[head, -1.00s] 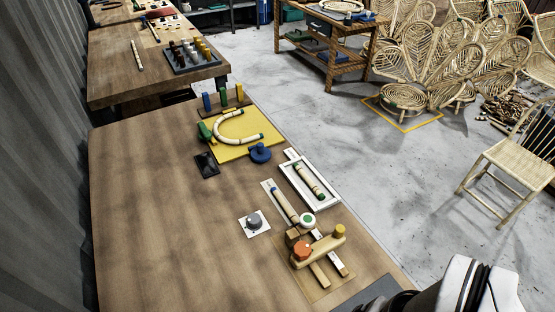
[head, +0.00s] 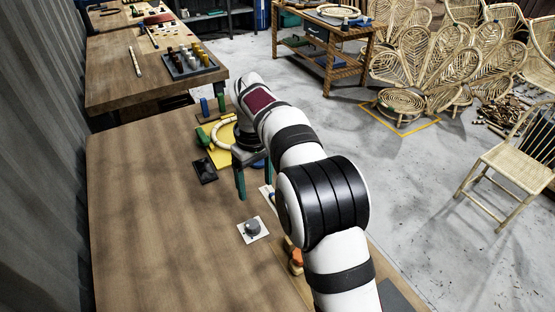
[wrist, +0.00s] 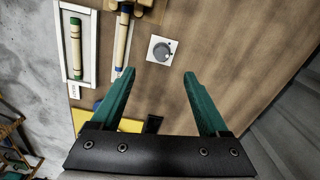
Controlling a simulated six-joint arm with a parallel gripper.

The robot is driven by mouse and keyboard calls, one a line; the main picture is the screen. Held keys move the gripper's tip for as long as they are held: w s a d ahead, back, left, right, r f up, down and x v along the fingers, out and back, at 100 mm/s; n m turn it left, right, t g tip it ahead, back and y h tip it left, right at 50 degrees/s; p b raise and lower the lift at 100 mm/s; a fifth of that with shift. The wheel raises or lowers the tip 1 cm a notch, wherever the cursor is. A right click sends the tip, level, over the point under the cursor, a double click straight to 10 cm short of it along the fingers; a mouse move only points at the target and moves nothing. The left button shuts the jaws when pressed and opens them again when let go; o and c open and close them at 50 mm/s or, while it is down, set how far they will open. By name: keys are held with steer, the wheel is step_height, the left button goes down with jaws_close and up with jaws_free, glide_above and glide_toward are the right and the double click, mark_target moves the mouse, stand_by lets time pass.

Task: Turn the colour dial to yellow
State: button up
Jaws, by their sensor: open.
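The dial (head: 253,228) is a grey round knob on a white square plate, lying on the wooden table. The wrist view shows it too (wrist: 162,49), with small marks around the knob too small to read, so I cannot tell which colour it points to. My gripper (head: 254,186) is open and empty, its green fingers pointing down, behind and above the dial in the head view. In the wrist view the dial lies just past the fingertips (wrist: 157,75), roughly centred between them and apart from them.
The yellow board (head: 222,155) with a curved rattan piece stands behind my gripper, and a black block (head: 204,170) lies to its left. A white tray (wrist: 87,45) with a green-ended rod is beside the dial. My arm hides much of the right side. The table's left is clear.

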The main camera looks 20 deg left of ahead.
mark_target(252, 224)
steer(key=shift+n, duration=0.5)
steer(key=f, duration=0.5)
steer(key=a+f, duration=0.1)
steer(key=f, duration=0.5)
steer(key=a+f, duration=0.1)
steer(key=f, duration=0.5)
steer(key=shift+w+a+f, duration=0.15)
steer(key=shift+w+f, duration=0.05)
steer(key=shift+w, duration=0.05)
jaws_close()
